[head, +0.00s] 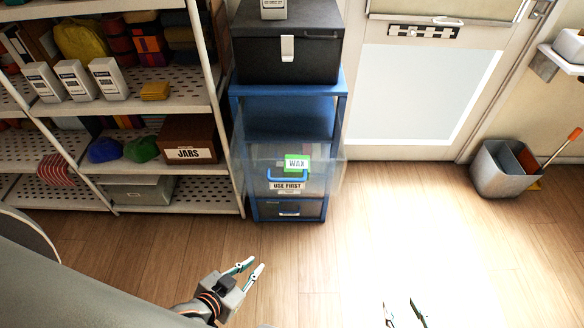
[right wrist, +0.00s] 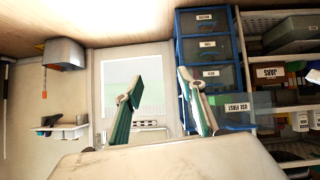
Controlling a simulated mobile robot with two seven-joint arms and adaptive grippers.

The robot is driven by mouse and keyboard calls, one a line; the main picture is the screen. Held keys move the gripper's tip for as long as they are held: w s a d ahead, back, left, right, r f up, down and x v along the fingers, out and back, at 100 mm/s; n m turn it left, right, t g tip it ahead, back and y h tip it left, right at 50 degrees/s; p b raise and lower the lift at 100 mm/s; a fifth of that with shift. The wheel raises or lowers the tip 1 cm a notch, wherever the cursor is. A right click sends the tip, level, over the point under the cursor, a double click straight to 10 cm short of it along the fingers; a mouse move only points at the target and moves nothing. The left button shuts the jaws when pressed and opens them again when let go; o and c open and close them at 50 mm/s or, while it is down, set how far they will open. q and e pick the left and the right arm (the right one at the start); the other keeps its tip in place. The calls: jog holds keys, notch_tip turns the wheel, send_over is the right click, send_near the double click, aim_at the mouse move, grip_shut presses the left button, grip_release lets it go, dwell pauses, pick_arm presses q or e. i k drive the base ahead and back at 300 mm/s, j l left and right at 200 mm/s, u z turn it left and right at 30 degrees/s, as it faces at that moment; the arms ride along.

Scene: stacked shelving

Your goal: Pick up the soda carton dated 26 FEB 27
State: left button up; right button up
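Three white-grey cartons with dark label bands stand in a row on the left shelving: left carton (head: 42,82), middle carton (head: 74,80) and right carton (head: 108,78). Their print is too small to read, so I see no date. Pale cartons (right wrist: 300,121) also show at the right edge of the right wrist view. My left gripper (head: 255,265) is open and empty above the floor, well apart from the cartons. My right gripper (head: 404,306) is at the bottom edge; its fingers (right wrist: 160,92) are spread and empty in the right wrist view.
A blue drawer unit (head: 239,104) has a clear drawer labelled USE FIRST (head: 287,186) pulled out, with a green WAX tag (head: 297,163). A black box (head: 262,62) stands on top. A brown JARS box (head: 190,139) is shelved. A grey bucket (head: 500,178) stands right. The floor between is clear.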

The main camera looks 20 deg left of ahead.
aim_at(39, 75)
jog(key=u, duration=2)
jog(key=i+j, duration=0.2)
jog(key=i, duration=0.3)
jog(key=i+j+z, duration=0.1)
jog(key=i, duration=0.4)
jog(key=i+j, duration=0.3)
jog(key=i, duration=0.2)
jog(key=i+l+z, duration=0.05)
